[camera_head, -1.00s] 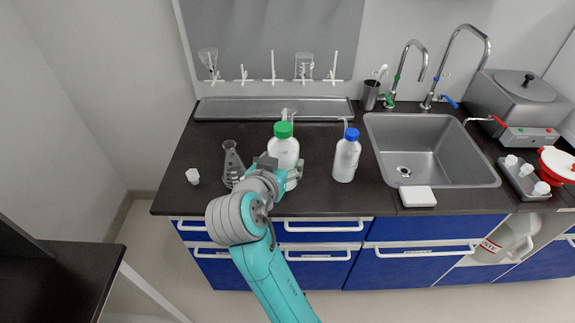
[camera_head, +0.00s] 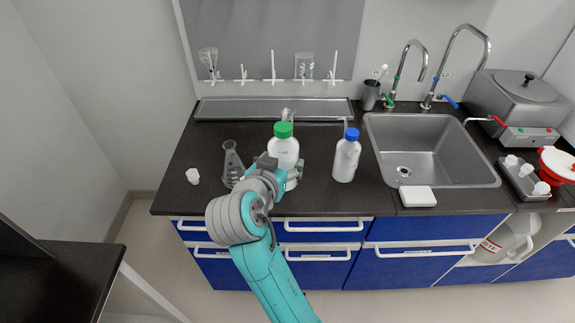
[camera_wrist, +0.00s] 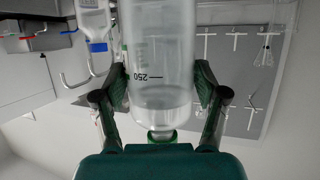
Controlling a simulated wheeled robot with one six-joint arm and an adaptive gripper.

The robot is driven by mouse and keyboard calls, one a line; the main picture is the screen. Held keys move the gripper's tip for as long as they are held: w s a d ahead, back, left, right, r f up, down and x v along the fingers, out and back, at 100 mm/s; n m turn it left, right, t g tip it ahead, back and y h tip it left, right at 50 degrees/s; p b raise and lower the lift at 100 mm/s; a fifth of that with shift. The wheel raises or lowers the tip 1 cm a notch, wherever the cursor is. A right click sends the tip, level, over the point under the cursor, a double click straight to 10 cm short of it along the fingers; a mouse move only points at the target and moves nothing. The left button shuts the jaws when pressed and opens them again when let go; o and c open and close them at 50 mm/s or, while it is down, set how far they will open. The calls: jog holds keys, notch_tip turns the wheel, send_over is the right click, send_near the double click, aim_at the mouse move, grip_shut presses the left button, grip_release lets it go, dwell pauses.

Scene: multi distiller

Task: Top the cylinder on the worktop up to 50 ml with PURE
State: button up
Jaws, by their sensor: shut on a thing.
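A white, translucent bottle with a green cap (camera_head: 284,146) stands upright at the middle of the dark worktop (camera_head: 200,140). My gripper (camera_head: 282,174) is shut around its lower part. In the wrist view the same bottle (camera_wrist: 160,45), marked "250", is seen between the fingers of my gripper (camera_wrist: 160,82). A similar bottle with a blue cap (camera_head: 347,158) stands to its right, apart from my gripper. No name can be read on either bottle. I cannot make out a measuring cylinder on the worktop; the bottle and my arm hide part of it.
A conical flask (camera_head: 232,166) stands close left of my gripper, and a small white piece (camera_head: 192,176) lies farther left. The sink (camera_head: 425,165) with taps is to the right. A drying rack (camera_head: 272,70) with glassware is at the back.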

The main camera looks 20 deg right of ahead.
aim_at(281, 143)
jog(key=shift+r, duration=3.05)
